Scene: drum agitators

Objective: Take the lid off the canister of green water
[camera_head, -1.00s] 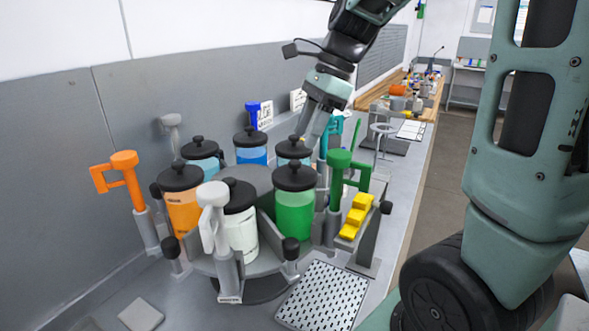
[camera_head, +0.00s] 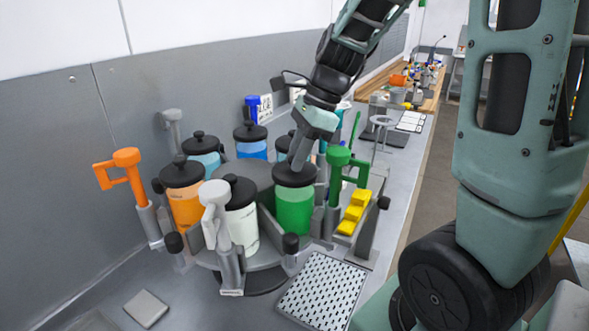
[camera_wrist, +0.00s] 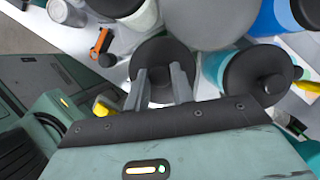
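The canister of green water (camera_head: 295,213) stands at the front right of the carousel in the head view, with its black lid (camera_head: 285,178) on. My gripper (camera_head: 298,165) reaches down from above, its fingertips at the top of this lid and covering its knob. In the wrist view the dark round lid (camera_wrist: 163,55) lies under my gripper (camera_wrist: 160,88). The two fingers are spread apart, one on each side of the knob area. I cannot see them press on the knob.
Canisters of orange (camera_head: 184,205), white (camera_head: 243,225) and blue (camera_head: 252,150) liquid stand close by on the carousel. A green post with a handle (camera_head: 338,158) and yellow blocks (camera_head: 353,213) are just right of the green canister. A perforated plate (camera_head: 322,290) lies in front.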

